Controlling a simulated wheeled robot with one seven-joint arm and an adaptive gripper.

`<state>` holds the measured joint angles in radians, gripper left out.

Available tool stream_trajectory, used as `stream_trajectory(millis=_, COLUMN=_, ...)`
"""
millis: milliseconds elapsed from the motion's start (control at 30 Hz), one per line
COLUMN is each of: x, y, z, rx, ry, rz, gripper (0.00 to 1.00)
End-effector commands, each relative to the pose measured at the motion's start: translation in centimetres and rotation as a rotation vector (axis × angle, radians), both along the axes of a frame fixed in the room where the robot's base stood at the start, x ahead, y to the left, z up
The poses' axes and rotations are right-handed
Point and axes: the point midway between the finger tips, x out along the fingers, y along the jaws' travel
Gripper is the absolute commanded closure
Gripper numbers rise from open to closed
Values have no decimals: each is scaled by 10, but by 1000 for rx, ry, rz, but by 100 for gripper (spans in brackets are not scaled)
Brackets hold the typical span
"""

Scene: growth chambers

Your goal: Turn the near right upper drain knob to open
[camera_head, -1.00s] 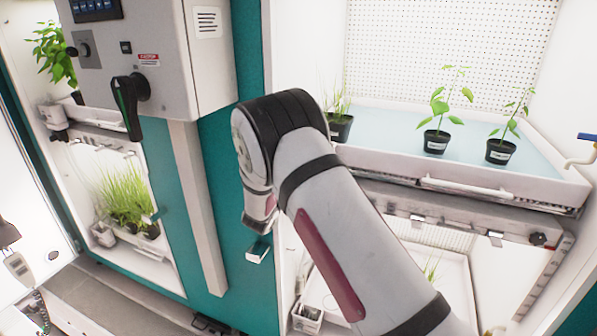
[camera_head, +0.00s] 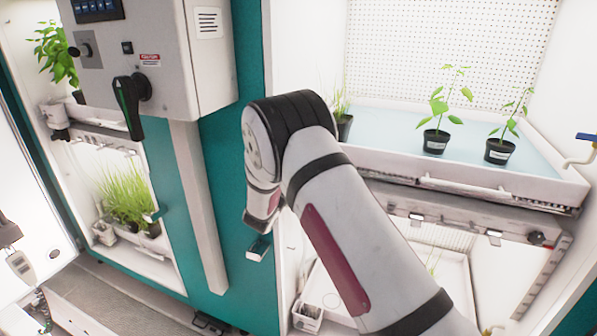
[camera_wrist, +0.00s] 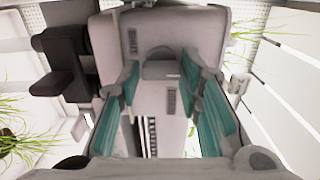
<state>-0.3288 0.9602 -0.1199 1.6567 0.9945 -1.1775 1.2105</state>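A small dark round knob (camera_head: 537,238) sits on the metal rail below the upper tray of the right chamber, in the head view. A tap with a blue lever (camera_head: 588,137) stands at the right edge, beside that tray. I cannot tell for sure which one is the drain knob. My arm fills the middle of the head view and hides my gripper there. In the wrist view my gripper's two teal-sided fingers (camera_wrist: 162,85) stand apart, with a grey boxy surface beyond them. I see nothing held between them, and the knob cannot be made out there.
The upper tray (camera_head: 470,184) holds several potted seedlings. A grey control box (camera_head: 165,85) with a black-green handle (camera_head: 130,100) stands left of my arm. Grass plants (camera_head: 125,195) fill the lower left chamber. A dark blocky part (camera_wrist: 65,60) shows left in the wrist view.

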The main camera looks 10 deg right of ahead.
Motion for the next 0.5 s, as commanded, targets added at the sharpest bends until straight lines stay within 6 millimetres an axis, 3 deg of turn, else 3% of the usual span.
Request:
stream_trajectory(millis=367, x=0, y=2, z=0, rx=-1, ry=0, rz=3, gripper=51)
stream_trajectory(millis=500, x=-10, y=9, z=0, rx=-1, ry=1, rz=4, gripper=51)
